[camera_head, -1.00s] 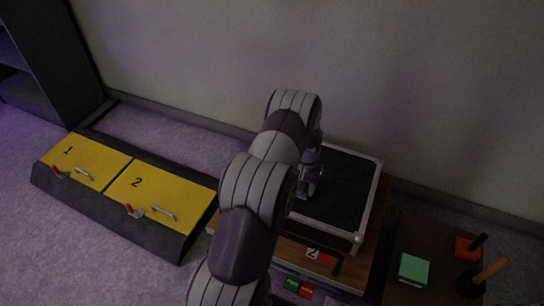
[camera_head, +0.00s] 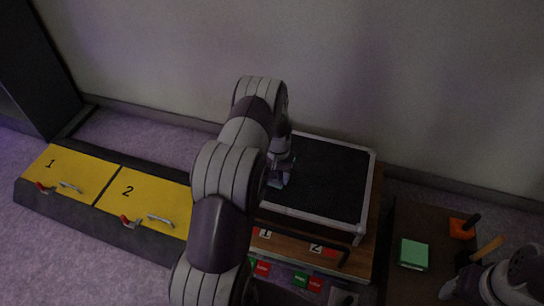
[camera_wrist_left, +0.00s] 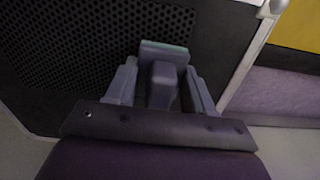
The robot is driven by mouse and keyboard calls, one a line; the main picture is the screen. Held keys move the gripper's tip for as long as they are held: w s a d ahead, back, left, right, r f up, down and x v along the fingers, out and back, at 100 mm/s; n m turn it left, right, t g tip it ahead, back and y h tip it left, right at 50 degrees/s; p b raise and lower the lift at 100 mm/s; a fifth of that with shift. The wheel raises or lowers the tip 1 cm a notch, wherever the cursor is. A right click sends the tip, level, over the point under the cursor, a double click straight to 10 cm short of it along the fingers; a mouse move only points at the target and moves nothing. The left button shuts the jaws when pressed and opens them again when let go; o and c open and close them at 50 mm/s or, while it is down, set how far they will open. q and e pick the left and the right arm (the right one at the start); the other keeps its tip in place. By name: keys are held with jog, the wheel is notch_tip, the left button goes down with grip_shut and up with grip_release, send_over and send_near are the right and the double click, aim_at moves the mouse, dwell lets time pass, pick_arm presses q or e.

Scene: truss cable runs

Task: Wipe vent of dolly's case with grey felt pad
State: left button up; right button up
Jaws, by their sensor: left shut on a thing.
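The case (camera_head: 371,195) has a black top and pale metal edging, and sits on a wooden dolly (camera_head: 290,247). In the left wrist view, its vent (camera_wrist_left: 75,45) is a black perforated panel. My left gripper (camera_head: 280,172) is over the left part of the case top, partly hidden by my arm. It is shut on the grey felt pad (camera_wrist_left: 165,47), a small grey block with a greenish edge. The pad is at the vent's right edge; I cannot tell whether it touches. My right gripper (camera_head: 455,287) is at the bottom right, its jaws unclear.
Yellow lids marked 1 (camera_head: 67,172) and 2 (camera_head: 145,200) with red latches lie at left. A brown table (camera_head: 405,215) at right holds a green block (camera_head: 413,254) and orange-and-black tools. A wall runs behind.

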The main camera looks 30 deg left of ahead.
pick_arm(q)
notch_tip(320, 180, up, 2)
jog(key=shift+w+r+p, duration=0.1)
jog(key=shift+p, duration=0.2)
notch_tip(320, 180, up, 5)
jog(key=p, duration=0.4)
jog(key=shift+p, duration=0.3)
jog(key=shift+d, duration=0.1)
